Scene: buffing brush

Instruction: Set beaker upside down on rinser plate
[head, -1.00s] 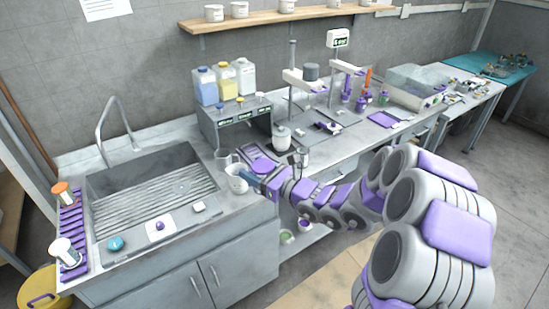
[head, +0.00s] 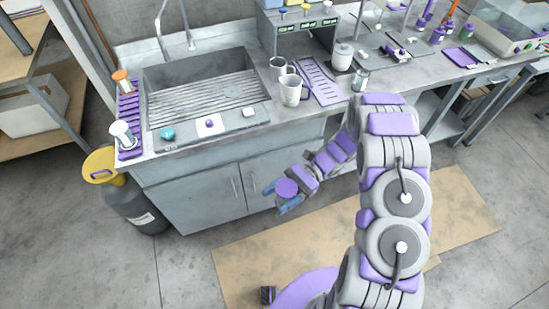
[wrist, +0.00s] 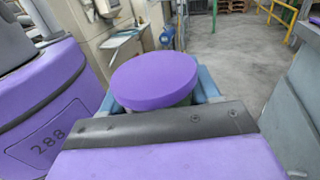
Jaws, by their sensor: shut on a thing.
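My gripper (head: 281,199) hangs low in front of the sink cabinet, well below the counter. Its blue fingers are shut on a round purple-topped thing (head: 287,188), whose disc (wrist: 155,78) fills the middle of the wrist view; its lower body is mostly hidden. A clear glass beaker (head: 277,68) stands on the counter right of the sink, behind a white mug (head: 291,91) with a purple handle. Another clear glass (head: 360,80) stands further right. What looks like the rinser plate (head: 228,123) is the metal strip at the sink's front, with a purple knob.
The ribbed sink (head: 205,90) has a tall tap behind it. A purple slotted tray (head: 321,84) lies right of the mug. A purple rack (head: 129,107) stands left of the sink. The floor is open in front.

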